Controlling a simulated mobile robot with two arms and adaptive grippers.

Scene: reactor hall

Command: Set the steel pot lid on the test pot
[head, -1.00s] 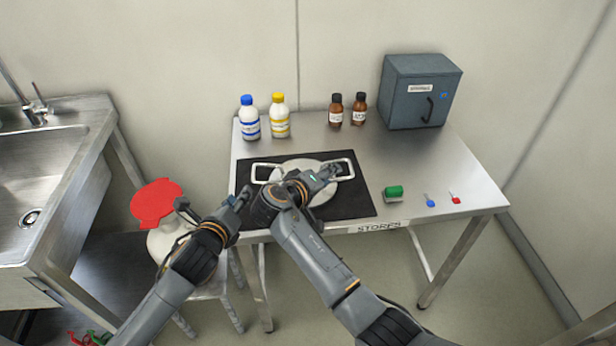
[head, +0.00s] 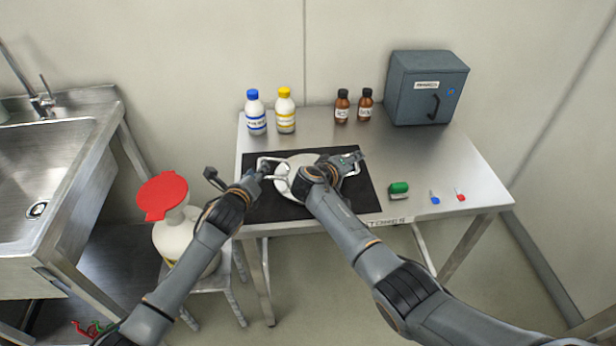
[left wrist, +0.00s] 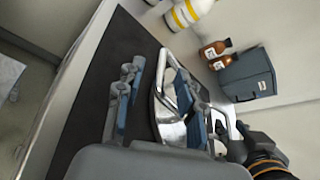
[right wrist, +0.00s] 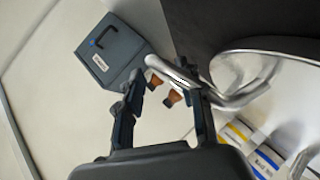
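A round steel piece (head: 290,185) with two loop handles rests on the black mat on the table; my right arm covers much of it. I cannot tell lid from pot in it. My left gripper (head: 266,170) is at its left handle (head: 270,160). In the left wrist view the open fingers (left wrist: 158,100) stand either side of the handle (left wrist: 162,72), with a gap showing. My right gripper (head: 353,165) is at the right handle. In the right wrist view its fingers (right wrist: 165,105) are apart, with the handle bar (right wrist: 165,70) crossing between them, close to one finger.
Blue-capped (head: 256,112) and yellow-capped (head: 285,110) bottles, two brown bottles (head: 342,106) and a grey box (head: 427,88) stand at the back. A green item (head: 398,188) and small blue and red items lie at right. A red-topped white container (head: 172,230) and sink (head: 50,180) are left.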

